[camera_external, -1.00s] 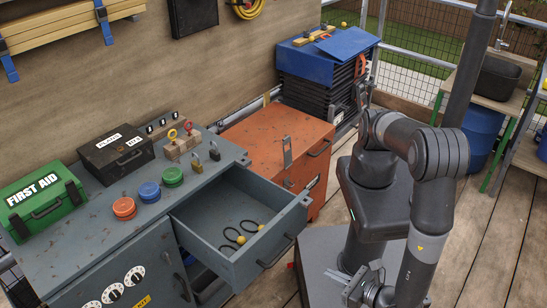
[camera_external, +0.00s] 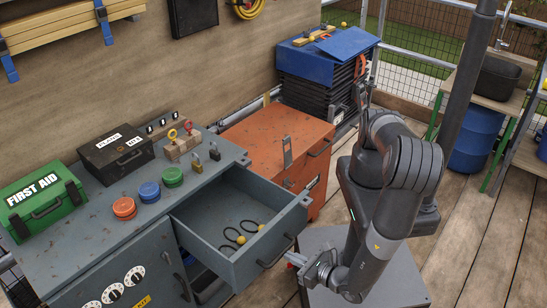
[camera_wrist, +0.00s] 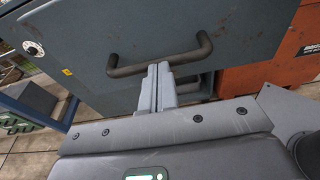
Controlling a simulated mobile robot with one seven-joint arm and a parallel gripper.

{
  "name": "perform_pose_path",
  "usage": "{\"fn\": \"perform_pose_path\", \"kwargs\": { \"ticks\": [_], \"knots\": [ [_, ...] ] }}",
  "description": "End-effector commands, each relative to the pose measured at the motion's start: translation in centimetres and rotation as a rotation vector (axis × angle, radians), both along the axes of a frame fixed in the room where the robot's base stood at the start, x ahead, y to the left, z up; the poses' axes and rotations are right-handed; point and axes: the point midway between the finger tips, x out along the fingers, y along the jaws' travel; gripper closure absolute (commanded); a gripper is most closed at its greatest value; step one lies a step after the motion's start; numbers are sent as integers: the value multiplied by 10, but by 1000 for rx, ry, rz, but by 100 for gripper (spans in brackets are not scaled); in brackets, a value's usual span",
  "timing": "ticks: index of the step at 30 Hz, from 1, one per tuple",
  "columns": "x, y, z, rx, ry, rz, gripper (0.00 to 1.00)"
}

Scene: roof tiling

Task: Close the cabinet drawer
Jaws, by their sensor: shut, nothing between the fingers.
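The cabinet drawer (camera_external: 240,228) is grey and pulled well out of the grey cabinet (camera_external: 100,235). Dark rings and a yellow ball lie inside it. Its dark bar handle (camera_external: 276,252) is on the front panel and also shows in the wrist view (camera_wrist: 160,64). My gripper (camera_external: 292,259) is shut and empty, right in front of the drawer front near the handle. In the wrist view the two closed fingers (camera_wrist: 158,78) point at the drawer front, with their tips at or just under the handle bar. I cannot tell whether they touch it.
On the cabinet top stand a green first aid box (camera_external: 42,205), a black case (camera_external: 115,148), coloured round pucks (camera_external: 149,190) and padlocks (camera_external: 214,152). An orange chest (camera_external: 290,145) stands close beside the drawer.

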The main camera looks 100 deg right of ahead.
Motion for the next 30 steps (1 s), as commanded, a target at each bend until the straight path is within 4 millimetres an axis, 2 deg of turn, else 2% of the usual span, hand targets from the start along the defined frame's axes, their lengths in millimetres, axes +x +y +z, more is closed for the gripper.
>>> {"fn": "perform_pose_path", "kwargs": {
  "ticks": [11,17,23,30],
  "knots": [
    [1,-1,0,0,0,0,100],
    [9,-9,0,-2,-1,-1,100],
    [33,-34,0,-3,0,-4,100],
    [78,-80,0,-3,-1,-7,100]
  ]
}}
